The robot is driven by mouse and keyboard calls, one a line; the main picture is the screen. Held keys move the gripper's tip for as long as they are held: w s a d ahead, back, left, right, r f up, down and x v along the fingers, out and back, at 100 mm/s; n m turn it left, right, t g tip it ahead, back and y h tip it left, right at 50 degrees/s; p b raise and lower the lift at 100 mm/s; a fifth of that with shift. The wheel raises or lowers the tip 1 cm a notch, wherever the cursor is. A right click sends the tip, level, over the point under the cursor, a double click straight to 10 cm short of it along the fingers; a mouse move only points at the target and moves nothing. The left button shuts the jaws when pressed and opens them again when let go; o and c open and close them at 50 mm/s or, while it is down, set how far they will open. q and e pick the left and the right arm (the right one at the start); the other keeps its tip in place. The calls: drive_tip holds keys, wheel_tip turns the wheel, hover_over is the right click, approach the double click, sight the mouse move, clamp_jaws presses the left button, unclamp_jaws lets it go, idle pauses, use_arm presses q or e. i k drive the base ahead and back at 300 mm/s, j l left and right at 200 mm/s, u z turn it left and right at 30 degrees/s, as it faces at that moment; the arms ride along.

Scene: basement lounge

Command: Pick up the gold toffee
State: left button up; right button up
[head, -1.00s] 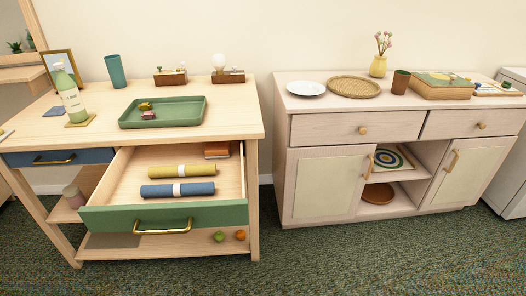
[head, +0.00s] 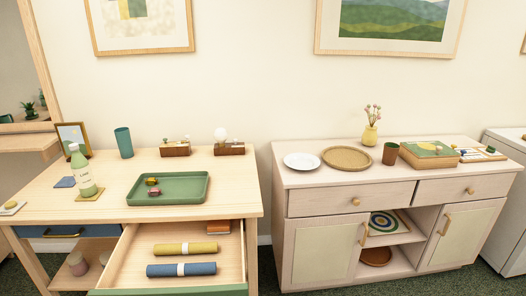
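Two small wrapped sweets lie in the green tray (head: 196,198) on the left wooden desk. The gold toffee (head: 152,181) appears to be the farther one, near the tray's left side. A reddish sweet (head: 154,192) lies just in front of it. Both are small, so their wrapping is hard to make out. Neither of my grippers shows in the head view.
The desk's drawer is pulled open, with a yellow roll (head: 185,249) and a blue roll (head: 181,269) inside. A bottle (head: 82,172) stands left of the tray, a teal cup (head: 124,143) behind it. A sideboard (head: 322,240) stands right, across a gap.

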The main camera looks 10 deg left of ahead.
sight(150, 181)
drive_tip(key=u, duration=1.15)
